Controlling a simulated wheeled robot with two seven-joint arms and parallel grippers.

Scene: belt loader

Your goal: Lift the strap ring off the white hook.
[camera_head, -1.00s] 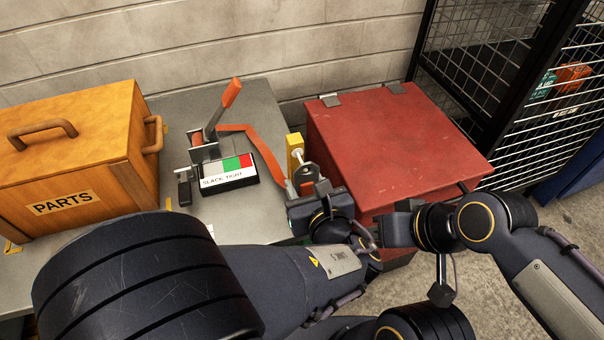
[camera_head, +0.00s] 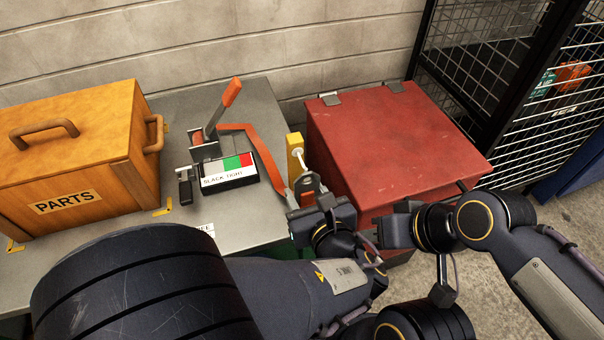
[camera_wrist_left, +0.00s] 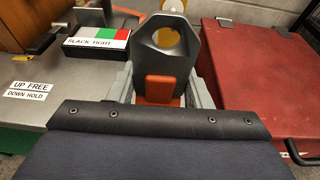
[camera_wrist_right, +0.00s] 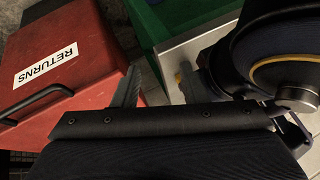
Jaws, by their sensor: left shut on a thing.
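The strap ring, a dark grey plate with a round hole (camera_wrist_left: 188,63), stands upright between the fingers of my left gripper (camera_head: 311,201), which is shut on its orange tab (camera_wrist_left: 161,90). The ring also shows in the head view (camera_head: 308,183). The white hook (camera_head: 300,159) projects from a yellow block (camera_head: 294,143) just behind the ring. Yellow shows through the hole in the left wrist view; I cannot tell whether the hook tip is still inside it. An orange strap (camera_head: 263,160) runs from the ratchet to the ring. My right gripper (camera_wrist_right: 158,88) is open and empty.
A ratchet with an orange-tipped lever (camera_head: 219,112) and a SLACK/TIGHT indicator (camera_head: 229,175) stand on the grey table (camera_head: 255,105). A wooden PARTS box (camera_head: 70,150) is at the left. A red box (camera_head: 400,145) is close on the right of the hook.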

